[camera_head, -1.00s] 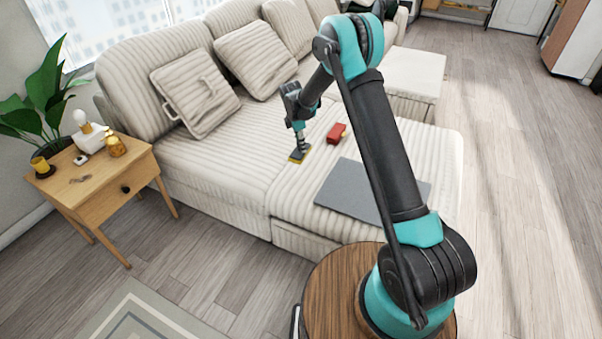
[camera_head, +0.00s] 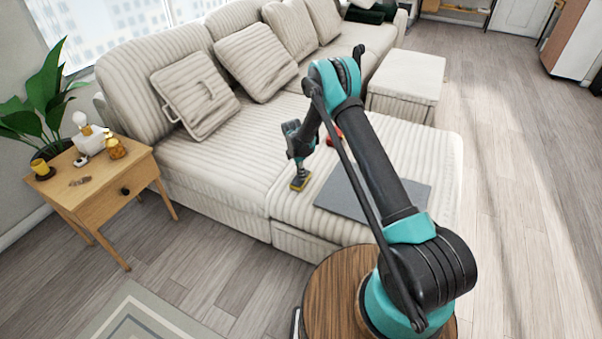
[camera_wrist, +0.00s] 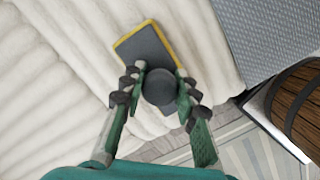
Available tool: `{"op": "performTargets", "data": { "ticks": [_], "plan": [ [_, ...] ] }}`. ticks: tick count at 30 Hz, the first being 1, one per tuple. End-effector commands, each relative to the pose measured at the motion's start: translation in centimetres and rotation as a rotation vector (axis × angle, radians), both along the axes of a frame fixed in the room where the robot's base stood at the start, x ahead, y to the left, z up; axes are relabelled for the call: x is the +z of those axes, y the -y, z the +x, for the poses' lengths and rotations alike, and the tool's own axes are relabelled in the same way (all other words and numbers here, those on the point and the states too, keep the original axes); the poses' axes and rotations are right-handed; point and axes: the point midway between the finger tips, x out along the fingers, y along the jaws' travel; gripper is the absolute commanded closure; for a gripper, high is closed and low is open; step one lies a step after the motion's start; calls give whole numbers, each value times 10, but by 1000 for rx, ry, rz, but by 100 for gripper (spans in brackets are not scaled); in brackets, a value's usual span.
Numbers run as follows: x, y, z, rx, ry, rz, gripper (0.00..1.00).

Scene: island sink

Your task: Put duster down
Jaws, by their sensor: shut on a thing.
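The duster (camera_wrist: 148,46) is a dark flat pad with a yellow edge and a round dark grip. My gripper (camera_wrist: 162,88) is shut on the round grip in the wrist view, one finger on each side. In the head view the duster (camera_head: 300,182) is under my gripper (camera_head: 301,165), low over the ribbed cream sofa (camera_head: 232,156), near its front edge. I cannot tell whether the pad touches the sofa seat.
A grey flat panel (camera_head: 345,194) lies on the sofa seat to the right. A red object (camera_head: 336,133), partly hidden by my arm, lies behind it. A wooden side table (camera_head: 92,185) with small items stands at the left. Striped cushions (camera_head: 195,93) line the backrest.

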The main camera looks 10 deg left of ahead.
Motion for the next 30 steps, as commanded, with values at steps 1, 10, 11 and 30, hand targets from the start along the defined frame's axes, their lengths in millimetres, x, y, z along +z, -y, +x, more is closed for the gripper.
{"op": "performTargets", "data": {
  "ticks": [1, 10, 11, 30],
  "plan": [
    [0, 0, 0, 0, 0, 0, 100],
    [-2, 0, 0, 0, 0, 0, 66],
    [-2, 0, 0, 0, 0, 0, 63],
    [24, -3, -2, 0, 0, 0, 49]
  ]
}}
